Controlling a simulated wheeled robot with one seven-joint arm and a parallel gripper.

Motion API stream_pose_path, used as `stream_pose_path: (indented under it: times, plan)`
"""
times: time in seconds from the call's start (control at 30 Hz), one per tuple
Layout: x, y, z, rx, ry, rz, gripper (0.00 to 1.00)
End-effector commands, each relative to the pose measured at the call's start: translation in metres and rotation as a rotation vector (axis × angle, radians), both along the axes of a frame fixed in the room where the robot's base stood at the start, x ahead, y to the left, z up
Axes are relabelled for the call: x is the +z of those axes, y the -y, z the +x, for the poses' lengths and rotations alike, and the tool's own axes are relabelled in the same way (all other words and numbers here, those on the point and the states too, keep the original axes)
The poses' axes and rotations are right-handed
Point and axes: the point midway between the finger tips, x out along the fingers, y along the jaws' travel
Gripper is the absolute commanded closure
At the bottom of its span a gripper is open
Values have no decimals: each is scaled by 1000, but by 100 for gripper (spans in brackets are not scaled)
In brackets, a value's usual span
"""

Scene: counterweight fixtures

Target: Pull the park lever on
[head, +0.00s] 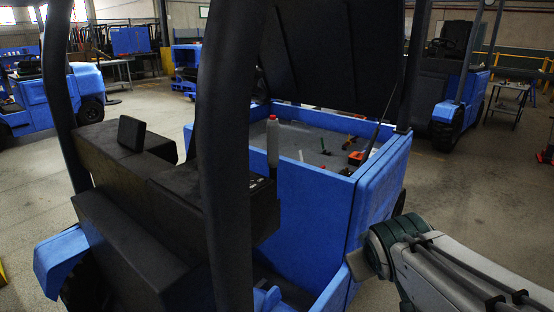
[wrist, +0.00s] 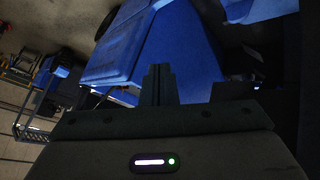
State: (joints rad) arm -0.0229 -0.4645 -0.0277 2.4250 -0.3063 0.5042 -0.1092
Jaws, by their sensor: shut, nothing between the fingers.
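A grey upright lever with a red tip, which looks like the park lever (head: 272,150), stands beside the dark console of the blue forklift in the head view. It stands nearly vertical. I cannot make it out in the wrist view. My gripper (wrist: 160,74) shows in the wrist view with its fingers shut and nothing between them. Blue forklift panels lie beyond the fingertips. The gripper is hidden in the head view, where only part of my arm shows at the lower right. I see no contact between gripper and lever.
The forklift's dark pillar (head: 228,150) crosses in front of the seat (head: 120,190). An open blue compartment (head: 310,185) with loose items lies behind the lever, under a raised dark cover (head: 330,50). Other forklifts stand farther back, with open floor between.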

Motion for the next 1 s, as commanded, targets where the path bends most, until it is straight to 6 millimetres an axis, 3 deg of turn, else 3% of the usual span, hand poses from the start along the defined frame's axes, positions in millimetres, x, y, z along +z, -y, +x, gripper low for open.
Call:
stream_pose_path:
  times: [0.1,0.2,0.33,0.47,0.63,0.8,1.0]
  plan:
    - [26,-2,50,194,226,-182,100]
    - [56,-15,81,373,408,-339,100]
    - [91,-47,106,620,629,-534,100]
    - [113,-83,112,848,808,-689,100]
    - [124,-118,106,1057,954,-809,100]
    - [127,-130,101,1139,1006,-849,100]
    - [128,-131,100,1145,1010,-851,100]
